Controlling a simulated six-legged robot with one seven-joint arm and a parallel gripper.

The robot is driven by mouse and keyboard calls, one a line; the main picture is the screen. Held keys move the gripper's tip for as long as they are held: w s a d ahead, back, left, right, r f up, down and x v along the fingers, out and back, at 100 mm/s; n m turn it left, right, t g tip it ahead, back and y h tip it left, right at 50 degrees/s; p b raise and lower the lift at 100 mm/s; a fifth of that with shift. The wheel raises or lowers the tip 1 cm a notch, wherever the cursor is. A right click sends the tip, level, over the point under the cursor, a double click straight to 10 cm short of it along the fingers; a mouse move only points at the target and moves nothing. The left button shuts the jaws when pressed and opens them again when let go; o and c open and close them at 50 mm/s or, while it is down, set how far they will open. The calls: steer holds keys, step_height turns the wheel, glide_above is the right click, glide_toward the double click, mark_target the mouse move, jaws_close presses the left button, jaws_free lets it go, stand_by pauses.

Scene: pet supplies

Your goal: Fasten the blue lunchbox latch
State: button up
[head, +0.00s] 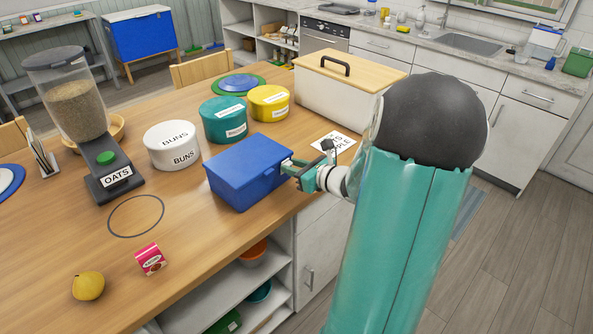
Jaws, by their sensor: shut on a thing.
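The blue lunchbox (241,178) sits on the wooden table near its right edge, with its lid down. My gripper (290,168) is at the lunchbox's right side, where the latch would be. It is shut on a small part there, which looks like the latch. The fingers and wrist hide most of that part, so I cannot tell whether the latch is fastened. My teal arm comes in from the lower right and covers the floor and table edge behind it.
An oats dispenser (105,172) and round tins marked buns (172,150), teal (223,122) and yellow (268,106) stand around the lunchbox. A cream bin with a wooden lid (340,97) is behind. A pink box (150,259) and a yellow fruit (88,286) lie in front.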

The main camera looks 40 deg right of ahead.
steer(key=shift+w+r+g, duration=0.25)
steer(key=shift+w+g, duration=0.1)
steer(key=shift+g, duration=0.55)
steer(key=o, duration=1)
steer(key=v, duration=1.4)
steer(key=shift+a, duration=0.2)
steer(key=shift+w, duration=0.1)
